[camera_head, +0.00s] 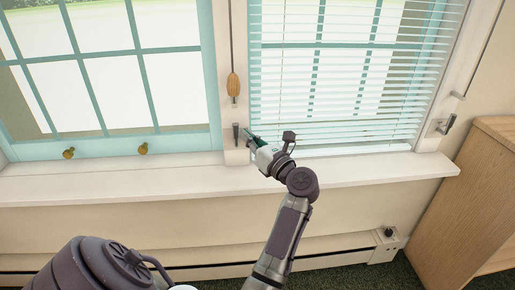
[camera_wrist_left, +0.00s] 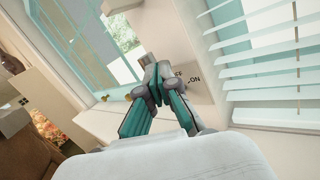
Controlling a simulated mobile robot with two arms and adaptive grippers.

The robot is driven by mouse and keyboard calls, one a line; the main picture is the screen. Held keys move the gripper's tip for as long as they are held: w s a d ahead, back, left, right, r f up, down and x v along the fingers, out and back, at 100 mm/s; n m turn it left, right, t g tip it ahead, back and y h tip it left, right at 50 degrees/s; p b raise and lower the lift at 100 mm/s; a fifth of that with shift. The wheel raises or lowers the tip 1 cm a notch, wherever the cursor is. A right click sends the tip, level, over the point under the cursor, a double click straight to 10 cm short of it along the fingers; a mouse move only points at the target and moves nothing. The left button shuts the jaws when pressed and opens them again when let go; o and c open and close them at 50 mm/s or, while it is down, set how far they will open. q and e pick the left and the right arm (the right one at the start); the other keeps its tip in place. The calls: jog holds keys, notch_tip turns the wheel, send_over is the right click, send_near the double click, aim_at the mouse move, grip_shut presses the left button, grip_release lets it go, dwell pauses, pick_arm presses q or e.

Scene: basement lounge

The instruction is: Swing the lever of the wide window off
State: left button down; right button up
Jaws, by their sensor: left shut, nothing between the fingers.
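A dark grey lever (camera_head: 236,131) stands upright on the white post between the two windows. In the left wrist view, a grey lever-like piece (camera_wrist_left: 147,59) shows just past my fingertips, beside a printed "ON" and a partly covered label ending in "FF". My left gripper (camera_head: 247,134) is just right of the lever in the head view. Its teal fingers (camera_wrist_left: 155,88) are shut and empty, very close to the lever; I cannot tell whether they touch it. The fingers hide part of the lever's mount. My right gripper is not in view.
A teal-framed window (camera_head: 110,75) is at left, and a window with white blinds (camera_head: 340,70) at right. A wooden pull (camera_head: 233,85) hangs above the lever. A second lever (camera_head: 446,124) is at far right. The white sill (camera_head: 110,182) is clear; a wooden cabinet (camera_head: 470,200) stands right.

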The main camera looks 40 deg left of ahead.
pick_arm(q)
notch_tip(320, 180, up, 10)
jog(key=shift+d, duration=0.25)
jog(key=shift+r, duration=0.1)
dwell(0.5)
